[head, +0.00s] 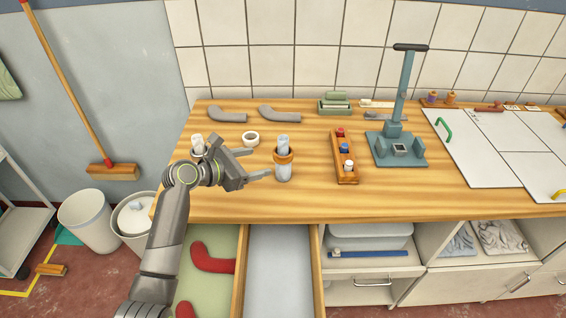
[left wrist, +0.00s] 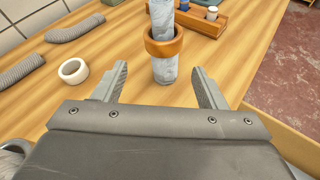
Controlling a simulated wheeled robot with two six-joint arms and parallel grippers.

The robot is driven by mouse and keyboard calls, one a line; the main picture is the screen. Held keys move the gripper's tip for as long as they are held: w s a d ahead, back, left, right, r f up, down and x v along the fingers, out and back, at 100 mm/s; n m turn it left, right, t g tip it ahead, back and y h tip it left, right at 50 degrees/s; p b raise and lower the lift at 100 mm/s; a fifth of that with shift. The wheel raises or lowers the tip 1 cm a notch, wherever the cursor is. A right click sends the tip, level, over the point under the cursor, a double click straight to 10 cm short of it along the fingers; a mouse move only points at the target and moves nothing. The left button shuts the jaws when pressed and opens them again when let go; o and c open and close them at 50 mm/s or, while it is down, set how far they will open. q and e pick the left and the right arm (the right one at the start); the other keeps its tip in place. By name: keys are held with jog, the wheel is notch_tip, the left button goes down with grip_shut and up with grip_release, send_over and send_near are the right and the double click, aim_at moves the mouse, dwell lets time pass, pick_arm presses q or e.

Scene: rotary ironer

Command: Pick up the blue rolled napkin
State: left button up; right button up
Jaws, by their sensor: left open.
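The blue rolled napkin (head: 283,172) is a pale blue-grey roll standing upright on the wooden table, with an orange-brown ring (head: 283,156) around its upper part. It also shows in the left wrist view (left wrist: 165,72), straight ahead between the lines of the fingers. My left gripper (head: 260,163) is open and empty, just left of the napkin in the head view, its fingertips pointing at it. In the left wrist view the fingers (left wrist: 160,72) are spread wider than the roll, and I see no contact. My right gripper is not in view.
A whitish roll (head: 198,142) stands behind my left wrist. A white ring (head: 250,139) and grey curved sleeves (head: 228,115) lie behind. A wooden rack (head: 344,168) with spools and a teal press stand (head: 396,150) are to the right. Open drawers (head: 278,262) lie below the table front.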

aim_at(286, 155)
pick_arm(q)
jog(key=shift+s+d+f+n, duration=0.1)
jog(key=shift+s+f+n, duration=0.1)
jog(key=shift+f+n, duration=0.65)
jog(key=shift+w+d+f, duration=0.1)
jog(key=shift+d+f, duration=0.1)
jog(key=shift+f, duration=0.15)
jog(key=shift+x, duration=5.75)
jog(key=c, duration=1.1)
jog(key=shift+o, duration=0.2)
notch_tip(286, 155, up, 10)
jog(key=shift+f, duration=0.1)
notch_tip(286, 155, down, 7)
jog(key=shift+r, duration=0.1)
